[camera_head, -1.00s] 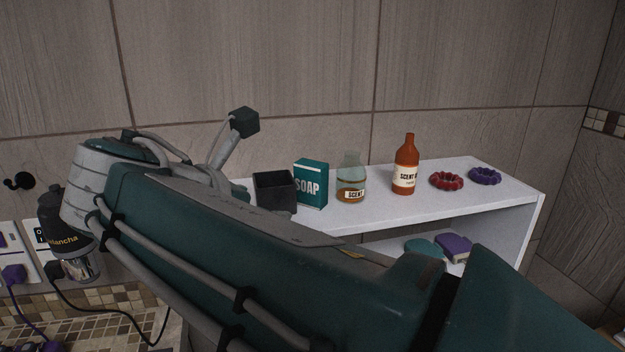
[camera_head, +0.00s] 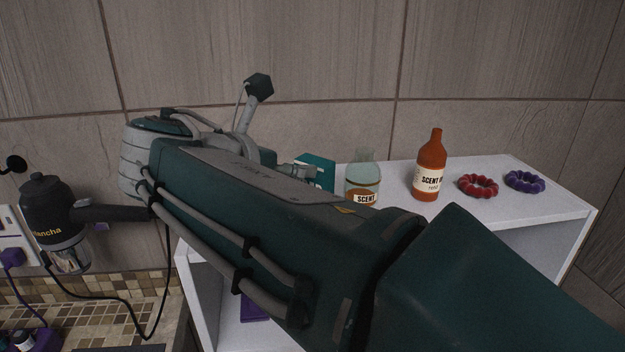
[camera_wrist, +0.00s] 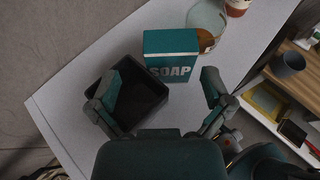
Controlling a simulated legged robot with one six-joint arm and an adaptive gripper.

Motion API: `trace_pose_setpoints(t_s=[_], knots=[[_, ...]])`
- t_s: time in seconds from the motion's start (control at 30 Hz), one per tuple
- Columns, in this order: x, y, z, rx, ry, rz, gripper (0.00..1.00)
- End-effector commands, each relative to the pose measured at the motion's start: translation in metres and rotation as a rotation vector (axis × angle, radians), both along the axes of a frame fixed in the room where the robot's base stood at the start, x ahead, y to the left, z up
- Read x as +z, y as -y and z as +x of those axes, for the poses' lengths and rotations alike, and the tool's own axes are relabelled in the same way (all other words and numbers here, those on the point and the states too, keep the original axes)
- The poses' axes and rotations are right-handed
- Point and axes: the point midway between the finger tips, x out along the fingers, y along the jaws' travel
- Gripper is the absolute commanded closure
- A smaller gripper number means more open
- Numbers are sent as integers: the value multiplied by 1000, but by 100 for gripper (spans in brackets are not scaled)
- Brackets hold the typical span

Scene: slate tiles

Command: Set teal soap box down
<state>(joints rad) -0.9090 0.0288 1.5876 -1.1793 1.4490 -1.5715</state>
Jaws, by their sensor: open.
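The teal soap box (camera_wrist: 171,56) stands upright on the white shelf unit's top in the wrist view, its SOAP label facing my gripper. In the head view its upper part (camera_head: 318,172) shows behind my arm, which hides the rest. My gripper (camera_wrist: 160,95) is open, its two fingers spread apart. The box is just beyond the fingertips, with nothing held between them. A dark square holder (camera_wrist: 138,98) stands beside the box, partly behind the left finger.
A clear scent bottle (camera_head: 363,180), an orange bottle (camera_head: 429,166), a red scrunchie (camera_head: 478,186) and a purple scrunchie (camera_head: 525,181) stand along the shelf top (camera_head: 497,207). A hair dryer (camera_head: 52,215) hangs at the left.

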Motion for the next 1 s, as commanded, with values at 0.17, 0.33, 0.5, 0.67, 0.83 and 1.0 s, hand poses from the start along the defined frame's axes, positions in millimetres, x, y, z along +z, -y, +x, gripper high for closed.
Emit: trace_pose_setpoints(t_s=[0.17, 0.33, 0.5, 0.67, 0.83, 1.0], knots=[[-11, 15, 15, -5, 0, 2, 0], [-22, 21, 34, -2, 1, -3, 0], [-24, 23, 39, -1, 1, -2, 0], [-24, 24, 38, 0, 1, -1, 9], [-24, 27, 38, 0, 1, 2, 69], [-24, 25, 38, 0, 1, 0, 75]])
